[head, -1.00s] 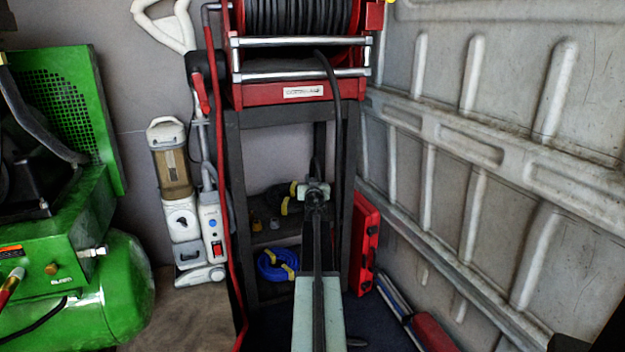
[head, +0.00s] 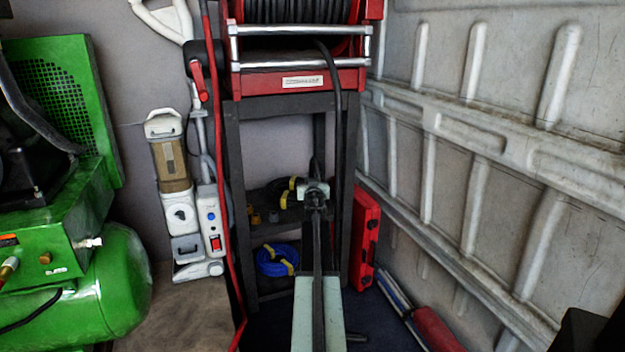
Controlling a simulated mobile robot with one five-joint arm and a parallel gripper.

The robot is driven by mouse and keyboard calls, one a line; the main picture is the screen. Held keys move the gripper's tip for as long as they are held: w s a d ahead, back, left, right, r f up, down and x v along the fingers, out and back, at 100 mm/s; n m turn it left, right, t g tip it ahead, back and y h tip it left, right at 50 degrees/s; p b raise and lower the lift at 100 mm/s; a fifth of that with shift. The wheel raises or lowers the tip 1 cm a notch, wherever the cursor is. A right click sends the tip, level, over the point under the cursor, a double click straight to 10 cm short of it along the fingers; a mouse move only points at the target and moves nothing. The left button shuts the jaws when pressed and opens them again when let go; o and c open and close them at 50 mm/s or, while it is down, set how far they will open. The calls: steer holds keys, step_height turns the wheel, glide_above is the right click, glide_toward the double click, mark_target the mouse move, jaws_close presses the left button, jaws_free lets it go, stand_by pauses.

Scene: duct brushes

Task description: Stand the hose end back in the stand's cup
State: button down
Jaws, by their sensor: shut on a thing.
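My gripper (head: 316,188) is in front of the stand's open middle, at the far end of my arm. It is shut on what seems to be the hose end, mostly hidden by the gripper and arm. I cannot make out the stand's cup; it may be hidden behind my arm.
A shelf in the stand holds yellow-banded dark coils (head: 287,192). A blue coil (head: 278,262) lies lower. A red case (head: 364,240) stands right of the stand, near the ribbed wall (head: 490,130). A green compressor (head: 100,280) and upright vacuum (head: 180,215) are left.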

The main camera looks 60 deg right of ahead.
steer(key=shift+f+b, duration=1.2)
steer(key=shift+f, duration=0.15)
steer(key=c, duration=1.2)
jaws_free()
steer(key=v, duration=0.8)
steer(key=shift+r, duration=0.1)
